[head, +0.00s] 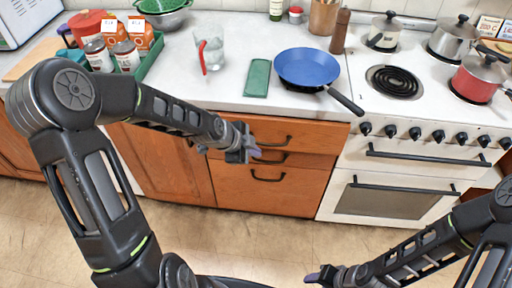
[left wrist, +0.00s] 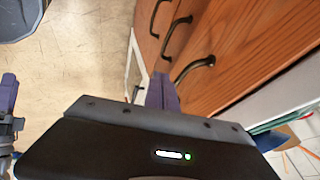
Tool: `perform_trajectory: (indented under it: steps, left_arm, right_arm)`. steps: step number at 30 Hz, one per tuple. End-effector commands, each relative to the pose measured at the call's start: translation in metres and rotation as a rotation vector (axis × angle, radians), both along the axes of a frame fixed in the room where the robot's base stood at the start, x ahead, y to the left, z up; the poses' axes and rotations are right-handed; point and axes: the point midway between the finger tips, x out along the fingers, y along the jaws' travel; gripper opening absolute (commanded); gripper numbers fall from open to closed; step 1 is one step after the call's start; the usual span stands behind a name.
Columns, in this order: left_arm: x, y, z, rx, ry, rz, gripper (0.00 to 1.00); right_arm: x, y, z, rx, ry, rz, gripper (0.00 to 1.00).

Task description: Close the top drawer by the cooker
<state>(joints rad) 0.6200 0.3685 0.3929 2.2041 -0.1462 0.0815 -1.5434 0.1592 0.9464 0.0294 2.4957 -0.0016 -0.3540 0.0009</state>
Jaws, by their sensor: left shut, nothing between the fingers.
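The top drawer (head: 310,136) by the cooker (head: 400,160) has a brown wooden front and a dark bow handle (head: 275,141). No drawer interior shows in the head view, and I cannot tell how far its front stands out. In the left wrist view its handle (left wrist: 195,68) is nearest of the handles. My left gripper (head: 246,154) is shut and empty, in front of the left part of the drawer stack; its fingertips (left wrist: 162,92) appear close to the wooden fronts. Contact cannot be told. My right gripper (head: 322,276) is low over the floor, and its finger gap is unclear.
The pan handle overhangs near the cooker's edge. The floor (head: 250,235) ahead is clear.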

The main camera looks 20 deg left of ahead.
Motion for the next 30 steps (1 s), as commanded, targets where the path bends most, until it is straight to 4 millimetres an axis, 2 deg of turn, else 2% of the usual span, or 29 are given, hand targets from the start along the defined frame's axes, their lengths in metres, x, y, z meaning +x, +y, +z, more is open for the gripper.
perform_trajectory:
  steps: [3,6,20,27,30]
  left_arm:
    - [0.014,0.002,0.001,-0.002,0.002,0.0,0.0]
    - [0.021,0.003,-0.001,-0.002,0.001,0.0,0.0]
    - [0.028,0.005,-0.004,-0.001,0.001,-0.001,0.0]
    - [0.064,0.014,-0.005,0.0,-0.002,0.0,0.0]
    - [0.069,0.016,-0.002,0.001,-0.002,0.0,0.0]
  right_arm:
    - [0.0,0.0,0.006,0.0,0.0,0.0,0.46]
    - [0.0,0.0,0.007,-0.001,0.0,0.0,0.46]
    - [0.0,0.0,0.003,-0.001,0.001,-0.001,0.46]
    - [0.0,0.0,-0.015,0.0,-0.001,0.0,0.46]
    - [0.001,0.0,-0.015,0.0,-0.002,-0.001,0.46]
